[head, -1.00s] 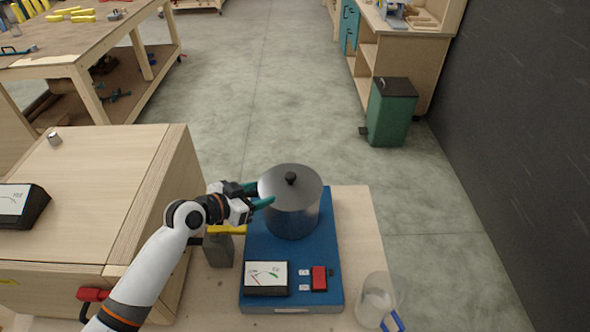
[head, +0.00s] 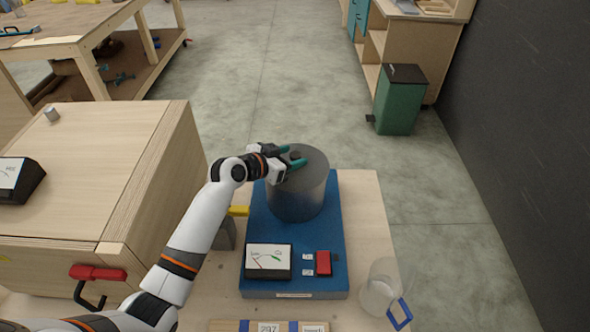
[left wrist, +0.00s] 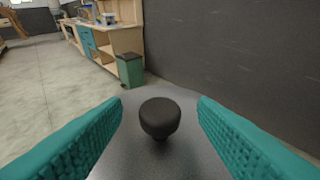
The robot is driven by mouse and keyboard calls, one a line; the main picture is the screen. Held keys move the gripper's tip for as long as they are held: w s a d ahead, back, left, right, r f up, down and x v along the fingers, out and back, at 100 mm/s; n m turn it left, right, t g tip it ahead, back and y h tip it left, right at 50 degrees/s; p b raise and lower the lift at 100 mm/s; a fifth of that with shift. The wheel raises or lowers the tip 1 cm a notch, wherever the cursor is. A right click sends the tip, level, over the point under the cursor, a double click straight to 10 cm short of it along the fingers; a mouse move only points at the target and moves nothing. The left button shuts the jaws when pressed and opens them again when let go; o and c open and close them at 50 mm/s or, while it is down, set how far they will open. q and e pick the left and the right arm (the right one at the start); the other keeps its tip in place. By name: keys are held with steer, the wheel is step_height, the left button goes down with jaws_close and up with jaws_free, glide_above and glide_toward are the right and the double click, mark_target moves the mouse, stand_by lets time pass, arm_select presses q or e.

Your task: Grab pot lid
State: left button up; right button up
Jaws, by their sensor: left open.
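A grey metal pot (head: 296,200) stands on a blue heating base (head: 257,222) on the wooden table. Its lid (head: 314,167) is on top, with a round black knob (head: 295,156) in the middle. My left gripper (head: 292,157) reaches in from the left over the lid, its teal fingers open on either side of the knob. In the left wrist view the knob (left wrist: 160,117) sits between the two fingers with a gap on both sides, above the lid (left wrist: 150,160). My right gripper is not in view.
A clear beaker (head: 380,288) with a blue handle stands at the table's front right. A wooden cabinet (head: 90,150) is at the left. A green bin (head: 398,105) is on the floor beyond.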

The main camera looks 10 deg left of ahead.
arm_select(q)
steer(key=x, duration=0.2)
steer(key=shift+w+d+f+b, duration=0.15)
steer(key=shift+w+b, duration=0.1)
steer(key=shift+b, duration=0.15)
steer(key=shift+s, duration=0.1)
steer(key=c, duration=0.3)
jaws_close()
